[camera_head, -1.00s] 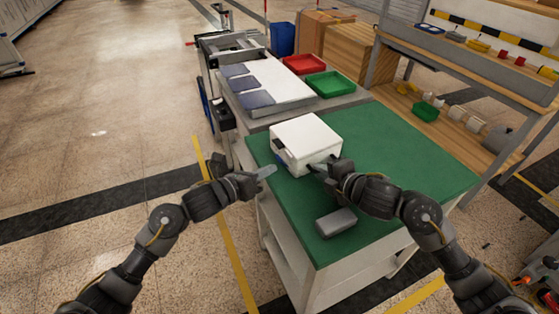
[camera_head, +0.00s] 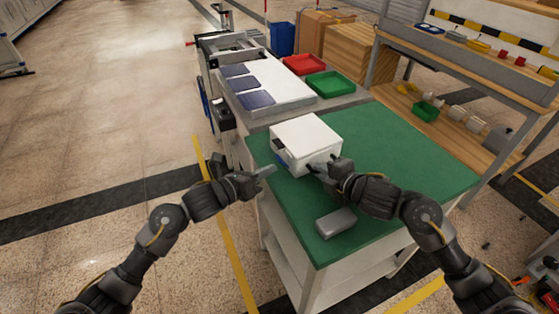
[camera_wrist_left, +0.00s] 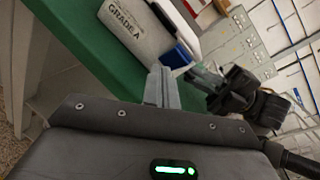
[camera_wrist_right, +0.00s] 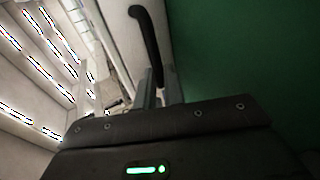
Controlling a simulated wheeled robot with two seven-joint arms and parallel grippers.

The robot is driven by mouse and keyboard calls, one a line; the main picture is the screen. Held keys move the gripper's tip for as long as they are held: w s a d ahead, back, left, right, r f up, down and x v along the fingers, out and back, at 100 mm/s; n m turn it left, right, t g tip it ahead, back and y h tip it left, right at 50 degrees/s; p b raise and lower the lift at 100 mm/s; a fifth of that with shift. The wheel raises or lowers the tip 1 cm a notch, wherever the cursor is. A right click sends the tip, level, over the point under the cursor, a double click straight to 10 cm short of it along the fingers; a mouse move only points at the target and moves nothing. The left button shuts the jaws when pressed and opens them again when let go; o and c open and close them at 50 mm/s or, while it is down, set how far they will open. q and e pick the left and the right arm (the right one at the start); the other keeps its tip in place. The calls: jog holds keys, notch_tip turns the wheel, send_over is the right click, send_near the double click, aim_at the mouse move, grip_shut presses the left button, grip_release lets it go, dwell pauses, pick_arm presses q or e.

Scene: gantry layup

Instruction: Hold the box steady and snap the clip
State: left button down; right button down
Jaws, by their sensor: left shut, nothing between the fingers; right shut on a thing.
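The white box (camera_head: 305,138) sits on the green table top (camera_head: 425,160). In the left wrist view its side (camera_wrist_left: 135,30) reads "GRADE A", and a blue clip (camera_wrist_left: 176,57) is at its edge. The clip also shows in the head view (camera_head: 281,158). My left gripper (camera_head: 268,170) is shut and empty, left of the box; its fingertips (camera_wrist_left: 163,72) appear just short of the clip. My right gripper (camera_head: 316,166) is at the box's near right side, shut on the black handle (camera_wrist_right: 148,40), whose end lies between the fingers in the right wrist view.
A grey block (camera_head: 336,222) lies near the table's front edge. Behind are a red tray (camera_head: 304,64), a green tray (camera_head: 330,84) and dark blue pads (camera_head: 257,99) on a white surface. A shelf rack (camera_head: 455,105) stands at the right. The table's right part is clear.

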pick_arm(q)
jog(key=shift+d+r, duration=0.1)
jog(key=shift+r, duration=0.05)
jog(key=shift+w+d+r, duration=0.15)
jog(key=shift+d, duration=0.05)
jog(key=shift+w+d+r, duration=0.35)
jog(key=shift+d+r, duration=0.15)
jog(key=shift+d, duration=0.05)
dwell(1.4)
jog(key=shift+s+a+f, duration=0.1)
jog(key=shift+a+f, duration=0.05)
jog(key=shift+s+a+f, duration=0.45)
jog(key=shift+a+f, duration=0.2)
jog(key=shift+a, duration=0.05)
jog(key=shift+s+a+f, duration=0.5)
jog(key=shift+a+f, duration=0.3)
jog(key=shift+a, duration=0.05)
jog(key=shift+s+a+f, duration=0.5)
jog(key=shift+a+f, duration=0.25)
jog(key=shift+a, duration=0.1)
